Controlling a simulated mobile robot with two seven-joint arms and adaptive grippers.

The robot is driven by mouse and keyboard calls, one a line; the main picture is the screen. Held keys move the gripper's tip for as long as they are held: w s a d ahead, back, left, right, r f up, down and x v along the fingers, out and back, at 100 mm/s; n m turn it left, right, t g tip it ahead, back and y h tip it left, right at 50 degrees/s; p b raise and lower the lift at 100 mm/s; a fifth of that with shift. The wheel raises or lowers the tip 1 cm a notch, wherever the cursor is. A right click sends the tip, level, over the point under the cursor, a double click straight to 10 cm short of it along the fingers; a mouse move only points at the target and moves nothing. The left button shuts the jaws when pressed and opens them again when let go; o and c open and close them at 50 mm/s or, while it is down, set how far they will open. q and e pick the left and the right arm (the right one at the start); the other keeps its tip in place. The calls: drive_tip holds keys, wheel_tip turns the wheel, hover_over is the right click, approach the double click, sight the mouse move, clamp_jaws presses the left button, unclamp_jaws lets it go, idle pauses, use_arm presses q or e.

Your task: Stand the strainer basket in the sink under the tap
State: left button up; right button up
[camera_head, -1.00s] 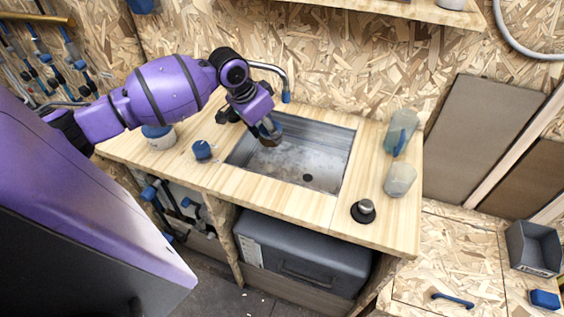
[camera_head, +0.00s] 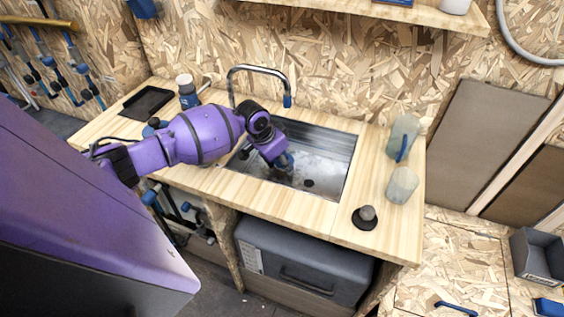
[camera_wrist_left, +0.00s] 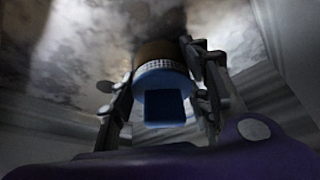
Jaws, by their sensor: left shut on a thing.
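My left gripper (camera_head: 285,163) reaches down inside the metal sink (camera_head: 333,146). In the left wrist view the gripper (camera_wrist_left: 165,95) is shut on the strainer basket (camera_wrist_left: 160,78), which has a blue top, a pale perforated band and a brownish lower part. The basket is mostly hidden by the gripper in the head view. The tap (camera_head: 258,70) arches over the back of the sink, its blue-tipped spout (camera_head: 287,101) behind the gripper. I cannot tell whether the basket touches the sink floor. My right gripper is not in view.
The dark drain hole (camera_head: 309,183) lies just right of the gripper. A clear bottle (camera_head: 404,133), a translucent container (camera_head: 402,186) and a black round-based object (camera_head: 365,216) stand on the counter right of the sink. A dark tray (camera_head: 147,102) and a bottle (camera_head: 187,92) are at the back left.

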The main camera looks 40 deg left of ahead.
use_arm(q)
drive_tip(key=shift+f, duration=0.1)
drive_tip(key=o, duration=1.3)
drive_tip(key=shift+c, duration=0.2)
drive_tip(key=shift+r, duration=0.25)
drive_tip(key=p+v, duration=0.1)
drive_tip(key=v, duration=1.1)
drive_tip(key=shift+f, duration=0.15)
